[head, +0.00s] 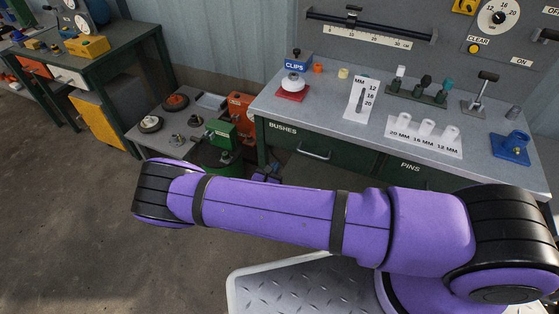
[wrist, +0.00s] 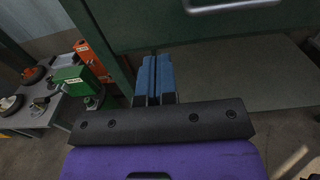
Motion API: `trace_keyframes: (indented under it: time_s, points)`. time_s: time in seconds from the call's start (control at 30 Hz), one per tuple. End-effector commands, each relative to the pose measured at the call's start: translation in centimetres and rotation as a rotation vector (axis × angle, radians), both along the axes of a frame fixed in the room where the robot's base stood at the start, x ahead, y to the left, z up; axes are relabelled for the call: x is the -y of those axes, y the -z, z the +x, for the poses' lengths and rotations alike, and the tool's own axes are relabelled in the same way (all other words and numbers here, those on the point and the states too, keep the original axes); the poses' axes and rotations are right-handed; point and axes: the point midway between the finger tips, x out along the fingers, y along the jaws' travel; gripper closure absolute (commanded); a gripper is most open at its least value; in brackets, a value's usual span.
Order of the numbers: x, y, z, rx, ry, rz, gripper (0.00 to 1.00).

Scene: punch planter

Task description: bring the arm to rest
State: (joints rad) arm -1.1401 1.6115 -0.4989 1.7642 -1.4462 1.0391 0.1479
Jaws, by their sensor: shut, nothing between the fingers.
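My gripper (wrist: 154,76) shows in the wrist view as two blue fingers side by side, shut with nothing between them. In front of the fingers is the dark green bench (wrist: 215,40); I cannot tell how far off it is. In the head view my purple arm stretches across the lower half, from right to left. The gripper (head: 266,176) is mostly hidden behind the arm there, low by the front of the bench.
A green machine (head: 222,134) and an orange box (head: 241,112) stand left of the bench, by a low grey table (head: 150,143). The bench top (head: 370,140) holds pins, a white card and a blue fixture (head: 511,148). Open floor (head: 70,220) lies at left.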

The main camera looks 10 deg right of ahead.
Motion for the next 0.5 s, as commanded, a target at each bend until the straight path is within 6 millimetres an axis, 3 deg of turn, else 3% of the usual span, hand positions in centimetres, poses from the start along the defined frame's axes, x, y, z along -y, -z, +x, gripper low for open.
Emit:
trace_keyframes:
  time_s: [0.33,0.5]
  points:
    - [-0.3,-0.4,-0.4,0.004,0.014,0.011,1.00]
    - [0.2,-3.4,0.1,0.028,0.114,0.094,1.00]
